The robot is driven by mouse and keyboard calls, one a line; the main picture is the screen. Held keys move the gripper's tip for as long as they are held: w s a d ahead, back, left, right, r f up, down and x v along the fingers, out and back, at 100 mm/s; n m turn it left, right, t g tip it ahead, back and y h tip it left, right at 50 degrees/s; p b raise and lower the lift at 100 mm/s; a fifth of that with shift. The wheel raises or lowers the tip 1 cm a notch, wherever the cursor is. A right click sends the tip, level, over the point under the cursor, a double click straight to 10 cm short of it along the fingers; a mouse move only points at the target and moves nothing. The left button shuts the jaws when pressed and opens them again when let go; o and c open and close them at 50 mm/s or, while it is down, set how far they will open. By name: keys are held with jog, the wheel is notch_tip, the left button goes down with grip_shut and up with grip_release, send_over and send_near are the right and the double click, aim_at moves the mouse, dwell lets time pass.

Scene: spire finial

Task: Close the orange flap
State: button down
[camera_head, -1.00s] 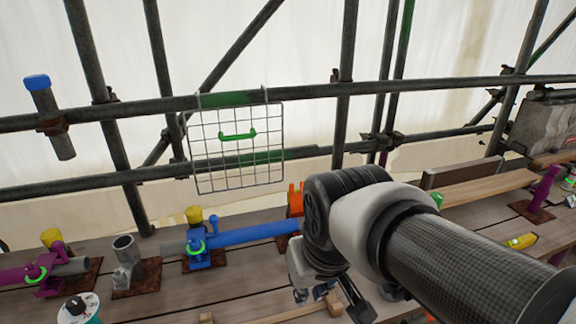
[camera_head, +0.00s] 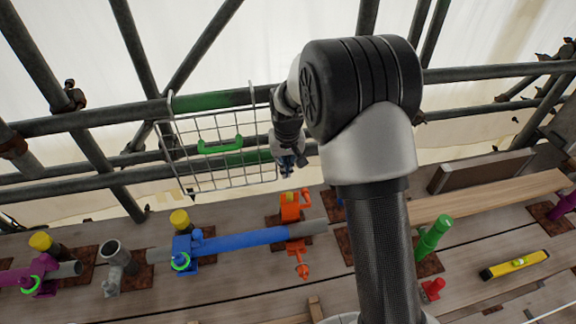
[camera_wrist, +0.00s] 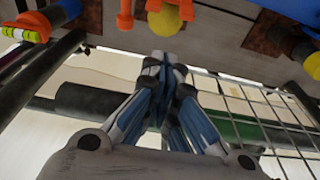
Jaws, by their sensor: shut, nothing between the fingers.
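An orange clamp (camera_head: 293,232) sits on a rusty plate by the grey end of the blue tube in the head view. An orange piece (camera_head: 291,206) stands at its far side, and an orange bolt-like part (camera_head: 302,268) sticks out on its near side. I cannot tell surely which part is the flap. My gripper (camera_head: 288,172) is shut and empty, just beyond the clamp's far side, near the mesh. In the wrist view my closed fingertips (camera_wrist: 165,62) are near orange parts (camera_wrist: 126,14) at the top edge; contact is unclear.
A wire mesh panel (camera_head: 205,176) with a green handle hangs left of my gripper on the scaffold tubes. The blue tube (camera_head: 240,240) runs left from the clamp. A green post (camera_head: 433,237) and a yellow level (camera_head: 514,265) are to the right.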

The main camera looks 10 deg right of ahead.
jog(key=f, duration=0.2)
jog(key=s+f, duration=0.1)
jog(key=f, duration=0.5)
jog(key=shift+s+f, duration=0.15)
jog(key=shift+s, duration=0.65)
